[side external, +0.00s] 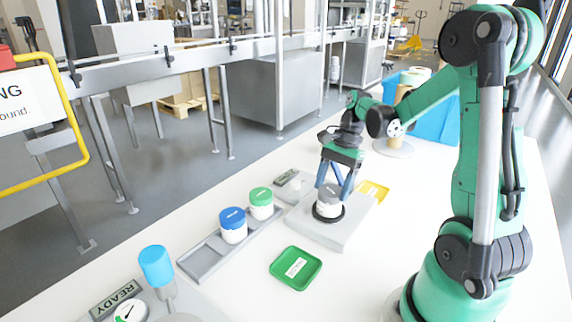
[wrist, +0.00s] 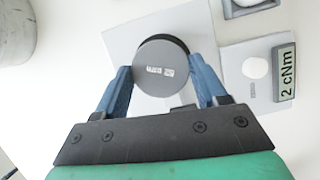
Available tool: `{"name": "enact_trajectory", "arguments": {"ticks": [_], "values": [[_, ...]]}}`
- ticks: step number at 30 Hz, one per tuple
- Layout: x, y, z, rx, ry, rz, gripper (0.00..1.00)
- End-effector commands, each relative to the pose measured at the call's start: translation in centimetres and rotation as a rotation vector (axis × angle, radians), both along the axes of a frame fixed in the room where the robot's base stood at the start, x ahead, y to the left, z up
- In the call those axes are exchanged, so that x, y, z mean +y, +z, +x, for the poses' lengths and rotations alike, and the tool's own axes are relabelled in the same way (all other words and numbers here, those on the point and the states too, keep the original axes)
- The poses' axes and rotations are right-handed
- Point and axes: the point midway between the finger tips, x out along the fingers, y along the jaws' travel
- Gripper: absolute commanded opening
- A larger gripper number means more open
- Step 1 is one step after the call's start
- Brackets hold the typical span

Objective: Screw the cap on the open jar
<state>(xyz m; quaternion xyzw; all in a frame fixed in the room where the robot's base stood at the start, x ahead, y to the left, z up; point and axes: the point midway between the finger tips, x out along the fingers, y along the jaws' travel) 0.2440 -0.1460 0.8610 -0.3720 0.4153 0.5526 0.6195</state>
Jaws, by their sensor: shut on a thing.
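A grey cap (side external: 329,190) sits at the top of a white jar (side external: 327,209), which stands upright in a black ring on a pale grey block (side external: 308,229). My gripper (side external: 333,191) points down from above, with its blue fingers shut on the grey cap. In the wrist view the cap (wrist: 160,72) shows from above, with light lettering, between the two fingertips of my gripper (wrist: 161,68). The cap hides the jar's mouth, so I cannot tell how far the thread is engaged.
A grey tray (side external: 205,262) holds a blue-lidded jar (side external: 233,226) and a green-lidded jar (side external: 261,204). A green tray (side external: 296,268) and a yellow tray (side external: 373,192) lie nearby. A display (wrist: 287,75) reads "2 cNm". A blue-topped device (side external: 157,267) stands front left.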

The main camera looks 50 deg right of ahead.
Motion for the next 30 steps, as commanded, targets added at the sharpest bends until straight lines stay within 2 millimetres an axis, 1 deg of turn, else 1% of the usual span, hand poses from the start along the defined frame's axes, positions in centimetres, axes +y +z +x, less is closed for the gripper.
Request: {"name": "enact_trajectory", "arguments": {"ticks": [3, 5, 9, 13, 15, 22, 24, 26, 30], "values": [[-0.02, -0.01, -0.02, 0.001, -0.012, -0.001, 0.19], [0.0, 0.0, -0.09, 0.0, -0.067, -0.001, 0.19], [0.09, -0.02, -0.27, 0.0, -0.308, 0.0, 0.19], [0.12, -0.04, -0.33, 0.001, -0.467, -0.001, 0.19], [0.1, -0.04, -0.31, 0.0, -0.498, -0.001, 0.19], [0.09, -0.04, -0.29, 0.001, -0.501, -0.001, 0.19], [0.13, -0.04, -0.34, 0.001, -0.538, -0.001, 0.19], [0.2, -0.03, -0.39, -0.001, -0.617, -0.001, 0.19], [0.34, -0.07, -0.49, -0.001, -0.851, -0.002, 0.19]]}}
